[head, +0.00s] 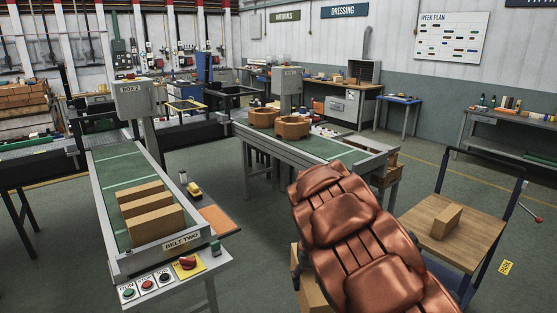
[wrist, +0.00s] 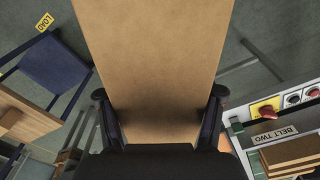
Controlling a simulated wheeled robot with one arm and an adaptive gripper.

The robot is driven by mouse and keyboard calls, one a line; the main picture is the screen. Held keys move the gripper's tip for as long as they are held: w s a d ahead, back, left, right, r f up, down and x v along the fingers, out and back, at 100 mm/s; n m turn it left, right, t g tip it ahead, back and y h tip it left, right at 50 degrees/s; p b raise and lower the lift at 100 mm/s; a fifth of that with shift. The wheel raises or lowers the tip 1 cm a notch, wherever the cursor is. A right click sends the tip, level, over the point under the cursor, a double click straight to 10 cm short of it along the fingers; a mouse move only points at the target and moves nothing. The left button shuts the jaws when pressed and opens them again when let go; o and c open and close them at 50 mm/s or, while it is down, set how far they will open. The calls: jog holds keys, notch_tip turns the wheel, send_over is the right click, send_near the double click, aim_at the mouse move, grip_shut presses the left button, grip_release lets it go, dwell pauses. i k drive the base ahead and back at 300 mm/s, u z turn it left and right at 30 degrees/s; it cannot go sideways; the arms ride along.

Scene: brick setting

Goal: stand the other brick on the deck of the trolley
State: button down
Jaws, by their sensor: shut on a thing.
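My gripper (wrist: 160,95) is shut on a tan brick (wrist: 155,45), with one dark finger on each side of it. The brick fills the middle of the wrist view. In the head view a part of this brick (head: 312,292) shows at the bottom, left of my copper arm, which hides the rest. The trolley (head: 455,222) stands at the right with a bare wooden deck around one brick (head: 447,221) lying on it. In the wrist view the trolley's deck (wrist: 22,118) is at the left edge, apart from the held brick.
Belt two (head: 115,225) at the left carries several bricks (head: 145,205) near its control buttons (head: 160,280). Another belt (head: 310,145) with brown octagonal pieces (head: 292,126) stands behind my arm. Floor shows between the belts and trolley. The trolley has a dark upright handle frame (head: 520,195).

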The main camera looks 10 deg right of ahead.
aim_at(468, 241)
jog(key=u, duration=0.1)
jog(key=i, duration=2.25)
jog(key=z, duration=0.6)
jog(key=i, duration=0.95)
jog(key=z, duration=1.25)
jog(key=i, duration=0.6)
jog(key=z, duration=0.45)
